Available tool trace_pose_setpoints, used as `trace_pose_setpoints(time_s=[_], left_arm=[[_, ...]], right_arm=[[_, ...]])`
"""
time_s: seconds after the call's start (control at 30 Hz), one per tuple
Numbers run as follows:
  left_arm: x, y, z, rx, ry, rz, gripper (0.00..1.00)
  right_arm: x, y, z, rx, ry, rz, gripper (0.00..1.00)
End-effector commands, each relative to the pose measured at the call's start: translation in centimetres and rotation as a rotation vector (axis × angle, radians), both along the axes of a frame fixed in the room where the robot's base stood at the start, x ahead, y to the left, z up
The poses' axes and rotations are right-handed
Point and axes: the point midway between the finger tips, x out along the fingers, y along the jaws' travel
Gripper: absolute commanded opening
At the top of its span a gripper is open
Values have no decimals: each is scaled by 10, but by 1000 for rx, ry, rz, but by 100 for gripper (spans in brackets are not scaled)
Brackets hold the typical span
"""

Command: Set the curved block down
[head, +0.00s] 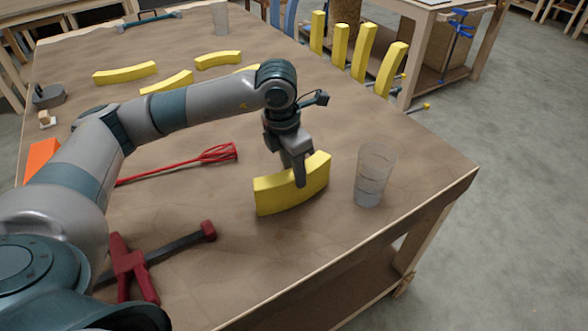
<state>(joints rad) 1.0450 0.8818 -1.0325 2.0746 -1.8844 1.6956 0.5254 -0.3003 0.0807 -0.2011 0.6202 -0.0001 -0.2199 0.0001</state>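A yellow curved block (275,197) stands on its long edge at the near right part of the wooden table (232,262). My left gripper (300,178) reaches down over the middle of the block from above. One finger shows against the block's near face; the other finger is hidden behind it. The gripper looks shut on the block. The block's lower edge is at or just above the tabletop; I cannot tell whether it touches. My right gripper is not in view.
A clear glass (374,176) stands close to the block's right. A red whisk (180,164) and a red clamp (131,265) lie to the left. Other yellow curved blocks (125,73) lie farther back. The table's right edge is beyond the glass.

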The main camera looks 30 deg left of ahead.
Motion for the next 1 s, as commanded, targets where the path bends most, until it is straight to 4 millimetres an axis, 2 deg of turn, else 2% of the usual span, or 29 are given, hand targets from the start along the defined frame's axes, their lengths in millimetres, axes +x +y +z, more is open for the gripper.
trace_pose_setpoints(time_s=[0.03, 0.07, 0.1, 0.53, 0.6, 0.77, 0.93, 1.0], left_arm=[[0, 0, 0, 0, 0, 0, 42], [0, 0, 0, 0, 0, 0, 49], [0, 0, 0, 0, 0, 0, 51], [0, 0, 4, 1, 1, 0, 51], [0, 0, 6, -1, -1, 0, 51], [-3, 2, 24, -1, -3, 0, 51], [-6, 4, 53, 0, -5, -1, 51], [-7, 4, 64, -1, -4, 0, 51]], right_arm=[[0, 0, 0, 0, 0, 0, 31], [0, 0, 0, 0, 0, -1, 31], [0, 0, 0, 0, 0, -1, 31], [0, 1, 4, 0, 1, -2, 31], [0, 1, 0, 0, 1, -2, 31], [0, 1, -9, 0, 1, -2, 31], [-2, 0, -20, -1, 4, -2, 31], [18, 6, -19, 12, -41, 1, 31]])
